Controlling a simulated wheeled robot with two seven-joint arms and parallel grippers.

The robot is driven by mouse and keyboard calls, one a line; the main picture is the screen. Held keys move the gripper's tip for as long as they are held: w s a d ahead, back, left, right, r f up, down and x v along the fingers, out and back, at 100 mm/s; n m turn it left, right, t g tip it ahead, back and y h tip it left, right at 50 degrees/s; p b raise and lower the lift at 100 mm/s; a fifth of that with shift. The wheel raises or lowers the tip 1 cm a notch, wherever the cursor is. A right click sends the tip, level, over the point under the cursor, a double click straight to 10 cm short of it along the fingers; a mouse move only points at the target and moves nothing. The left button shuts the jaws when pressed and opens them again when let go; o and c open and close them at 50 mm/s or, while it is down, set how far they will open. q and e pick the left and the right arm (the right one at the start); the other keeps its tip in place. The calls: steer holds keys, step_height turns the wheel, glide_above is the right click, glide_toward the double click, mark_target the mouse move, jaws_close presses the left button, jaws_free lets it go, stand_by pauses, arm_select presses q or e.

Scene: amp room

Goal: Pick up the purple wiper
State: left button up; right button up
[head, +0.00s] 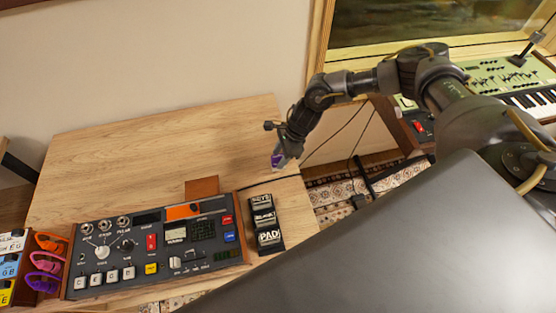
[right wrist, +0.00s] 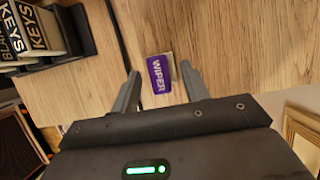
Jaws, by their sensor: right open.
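The purple wiper (right wrist: 158,76) lies on the wooden table, its label reading "WIPER" and a pale edge along one side in the right wrist view. In the head view the wiper (head: 276,160) is a small purple and white patch at the table's right part, partly hidden by my gripper. My right gripper (right wrist: 160,88) is open, with one finger on each side of the wiper in the right wrist view. I cannot tell whether the fingers touch it. In the head view my right gripper (head: 281,153) is right over the wiper. My left gripper is not in view.
A black rack of labelled blocks (head: 266,225) stands on the table near the wiper. A control console (head: 155,245) and orange, pink and purple items (head: 48,262) are at the front left. The table (head: 150,150) is clear at the back left. A keyboard (head: 535,100) is at far right.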

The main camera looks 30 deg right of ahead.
steer(key=shift+x, duration=1.05)
jaws_close()
steer(key=shift+r, duration=0.1)
steer(key=shift+r, duration=0.2)
steer(key=r, duration=0.3)
steer(key=shift+s+d+b, duration=0.2)
steer(key=shift+s+b, duration=0.05)
steer(key=shift+b, duration=0.15)
steer(key=s+d+r+b, duration=0.4)
steer(key=s+d+r, duration=0.2)
steer(key=s+r, duration=0.3)
steer(key=shift+s+d+r, duration=0.25)
steer(key=shift+s+d, duration=0.1)
steer(key=shift+s, duration=0.95)
